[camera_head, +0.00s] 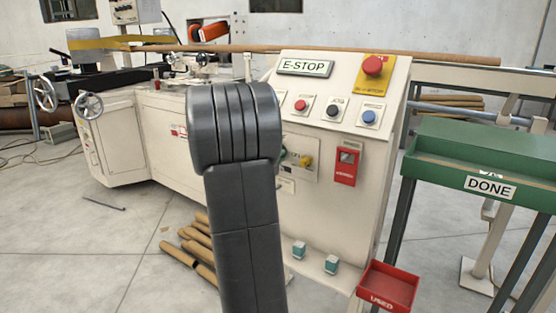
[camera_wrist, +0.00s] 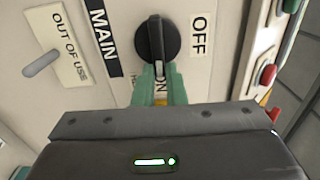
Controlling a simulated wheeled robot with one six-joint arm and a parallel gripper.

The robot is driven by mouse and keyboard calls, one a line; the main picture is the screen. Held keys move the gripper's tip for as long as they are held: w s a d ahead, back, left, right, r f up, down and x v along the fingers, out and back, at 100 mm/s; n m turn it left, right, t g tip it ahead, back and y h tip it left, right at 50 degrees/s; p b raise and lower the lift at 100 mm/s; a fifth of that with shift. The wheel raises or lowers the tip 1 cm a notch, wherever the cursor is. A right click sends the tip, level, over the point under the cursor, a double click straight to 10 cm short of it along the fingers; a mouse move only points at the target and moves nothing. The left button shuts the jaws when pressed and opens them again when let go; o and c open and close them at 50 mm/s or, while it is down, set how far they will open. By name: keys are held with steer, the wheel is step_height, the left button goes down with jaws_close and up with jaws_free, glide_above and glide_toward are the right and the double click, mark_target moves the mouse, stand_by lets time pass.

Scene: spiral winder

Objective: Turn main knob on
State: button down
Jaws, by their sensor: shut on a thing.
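The main knob (camera_wrist: 156,32) is a black round rotary knob with a raised bar handle, on the white panel in the wrist view. The bar runs roughly up and down in that picture, with its lower end between the green fingers of my gripper (camera_wrist: 158,74). My gripper is shut on this bar. A MAIN label (camera_wrist: 104,35) is left of the knob, an OFF label (camera_wrist: 199,36) right of it, and an ON label (camera_wrist: 160,88) shows partly between the fingers. In the head view my dark arm hides the knob and the gripper.
The cream control cabinet (camera_head: 335,205) carries a red E-stop button (camera_head: 373,65), several push buttons and a red box (camera_head: 346,163). A green DONE table (camera_head: 490,150) and a red USED tray (camera_head: 388,285) stand right. Cardboard tubes (camera_head: 190,250) lie on the floor.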

steer(key=shift+f, duration=0.1)
steer(key=c, duration=1.5)
jaws_free()
steer(key=shift+s+a, duration=0.1)
steer(key=p+v, duration=0.3)
steer(key=v, duration=1)
steer(key=shift+s+a, duration=0.2)
steer(key=shift+s, duration=0.05)
steer(key=b+x, duration=0.3)
steer(key=x, duration=1.1)
steer(key=shift+s+a, duration=0.1)
steer(key=shift+s, duration=0.05)
